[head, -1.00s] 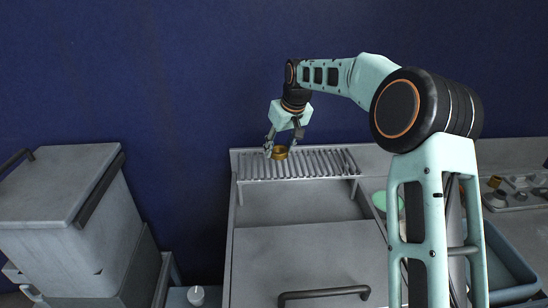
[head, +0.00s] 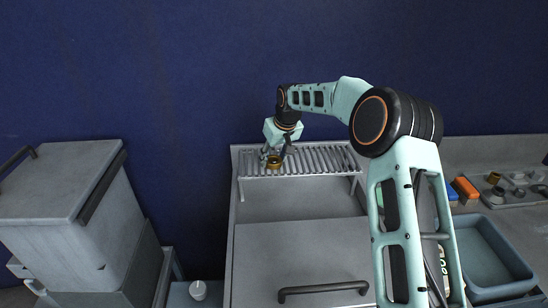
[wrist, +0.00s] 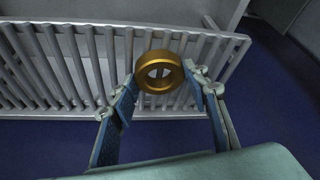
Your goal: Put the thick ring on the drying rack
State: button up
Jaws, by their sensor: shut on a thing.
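The thick ring (head: 274,162) is gold-brown, and it also shows in the wrist view (wrist: 159,72) with its hole facing the camera. My gripper (head: 273,158) is shut on it, one finger on each side, as the wrist view (wrist: 160,88) shows. The drying rack (head: 325,160) is a grey slatted shelf along the back of the skid; its slats fill the upper part of the wrist view (wrist: 75,55). The ring is over the left part of the rack, at or just above the slats; I cannot tell whether it touches them.
A grey lidded box (head: 60,190) stands at the left. A blue-grey tray (head: 485,260) is at the right, with orange (head: 466,187) and blue blocks behind it. The rack's slats to the right are bare.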

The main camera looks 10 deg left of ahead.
jog(key=o, duration=1.5)
jog(key=shift+f, duration=0.1)
jog(key=shift+c, duration=0.2)
jog(key=shift+r, duration=0.25)
jog(key=b+v, duration=0.1)
jog(key=v, duration=1)
jog(key=shift+r, duration=0.4)
jog(key=shift+s+d, duration=0.1)
